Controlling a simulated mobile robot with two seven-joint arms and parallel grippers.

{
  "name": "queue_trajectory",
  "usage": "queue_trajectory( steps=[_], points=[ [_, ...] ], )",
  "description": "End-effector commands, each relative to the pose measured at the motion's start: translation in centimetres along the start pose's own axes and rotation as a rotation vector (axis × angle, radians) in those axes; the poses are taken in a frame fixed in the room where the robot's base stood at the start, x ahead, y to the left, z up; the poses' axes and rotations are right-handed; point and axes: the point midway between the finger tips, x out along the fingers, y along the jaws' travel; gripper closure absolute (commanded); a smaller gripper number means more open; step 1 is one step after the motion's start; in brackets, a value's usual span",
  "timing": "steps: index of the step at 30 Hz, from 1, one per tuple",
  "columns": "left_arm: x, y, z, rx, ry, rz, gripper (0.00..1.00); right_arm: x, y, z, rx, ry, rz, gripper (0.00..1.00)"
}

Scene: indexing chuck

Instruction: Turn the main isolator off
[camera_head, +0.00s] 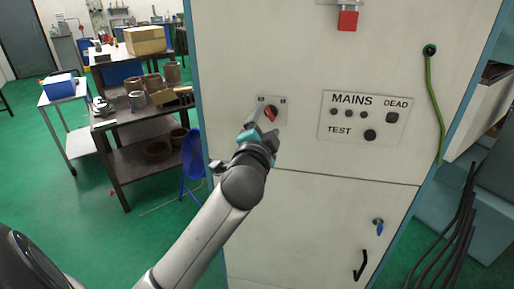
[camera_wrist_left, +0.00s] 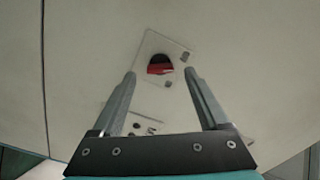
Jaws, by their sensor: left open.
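A rotary switch with a dark knob and a red grip (camera_head: 271,114) sits on a small light plate (camera_head: 279,103) on the front of a tall cream cabinet (camera_head: 300,60). In the left wrist view the red grip (camera_wrist_left: 160,69) lies crosswise, slightly tilted, on the round black knob. My left gripper (camera_head: 263,117) is open in front of the switch. Its fingertips (camera_wrist_left: 161,75) appear on either side of the knob, and I see no clear contact. The gripper partly covers the switch in the head view. My right gripper is not in view.
A panel marked MAINS, DEAD and TEST (camera_head: 362,118) is right of the switch. A red block (camera_head: 347,20) hangs above. A green cable (camera_head: 435,100) runs down the right side. A key (camera_head: 379,228) and black handle (camera_head: 361,265) are below. A workbench (camera_head: 150,155) stands left.

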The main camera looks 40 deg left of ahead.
Motion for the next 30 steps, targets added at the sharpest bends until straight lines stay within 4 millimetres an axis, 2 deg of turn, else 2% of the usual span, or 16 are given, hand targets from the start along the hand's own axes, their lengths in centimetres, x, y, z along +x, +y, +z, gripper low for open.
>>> queue_trajectory(
  steps=[13,18,24,30],
  points=[
    [-8.1,0.2,0.1,-0.003,-0.001,0.002,0.22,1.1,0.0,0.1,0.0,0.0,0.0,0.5],
    [-10.6,-0.1,0.0,-0.004,-0.003,0.005,0.22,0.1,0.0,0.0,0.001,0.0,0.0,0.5],
    [-12.0,-0.2,-0.1,-0.003,-0.005,0.003,0.22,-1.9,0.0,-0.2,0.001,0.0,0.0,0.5],
    [-12.8,-0.1,0.0,-0.002,-0.002,0.001,0.22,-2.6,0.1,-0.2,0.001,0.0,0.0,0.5]
  ],
)
